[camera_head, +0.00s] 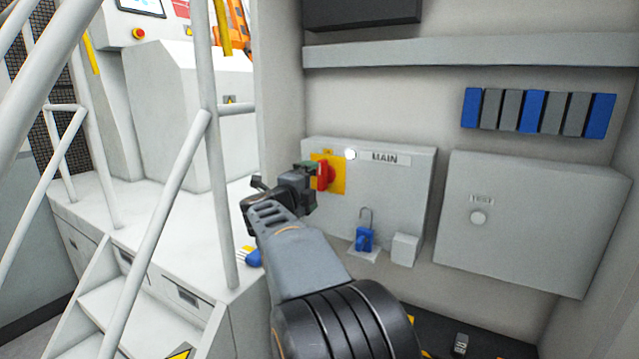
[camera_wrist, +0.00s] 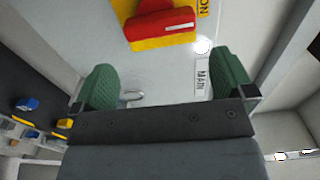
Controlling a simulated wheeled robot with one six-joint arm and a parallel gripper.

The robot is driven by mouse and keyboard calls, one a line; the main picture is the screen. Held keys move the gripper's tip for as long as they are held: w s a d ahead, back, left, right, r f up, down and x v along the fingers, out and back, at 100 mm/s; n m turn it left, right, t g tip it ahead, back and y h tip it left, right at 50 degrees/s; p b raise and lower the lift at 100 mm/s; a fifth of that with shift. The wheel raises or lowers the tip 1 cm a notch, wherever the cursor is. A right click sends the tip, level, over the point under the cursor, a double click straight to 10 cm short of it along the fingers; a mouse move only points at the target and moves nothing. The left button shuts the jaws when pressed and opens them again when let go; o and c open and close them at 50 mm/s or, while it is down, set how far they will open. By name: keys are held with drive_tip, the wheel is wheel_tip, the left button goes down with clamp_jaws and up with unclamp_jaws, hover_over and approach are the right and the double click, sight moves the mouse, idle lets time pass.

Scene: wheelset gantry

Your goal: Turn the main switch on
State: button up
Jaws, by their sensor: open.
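The main switch is a red handle (camera_head: 326,176) on a yellow plate (camera_head: 341,181), on the front of a grey box (camera_head: 400,205) labelled MAIN. In the wrist view the red handle (camera_wrist: 160,22) is at the top, beyond my fingertips. My gripper (camera_head: 304,175) is at the left of the switch in the head view and partly covers the plate. In the wrist view my gripper (camera_wrist: 165,85) is open, its green fingers wide apart with nothing between them. A round white lamp (camera_head: 350,154) sits beside the MAIN label (camera_head: 385,158).
A blue padlock (camera_head: 364,239) hangs below the switch, beside a small white box (camera_head: 404,249). A TEST box (camera_head: 540,225) with a round button stands to the right. A shelf (camera_head: 470,50) runs above. White railings (camera_head: 215,150) and stairs are at the left.

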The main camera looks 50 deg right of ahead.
drive_tip(key=v, duration=0.5)
drive_tip(key=shift+s+a, duration=0.15)
drive_tip(key=shift+a, duration=0.15)
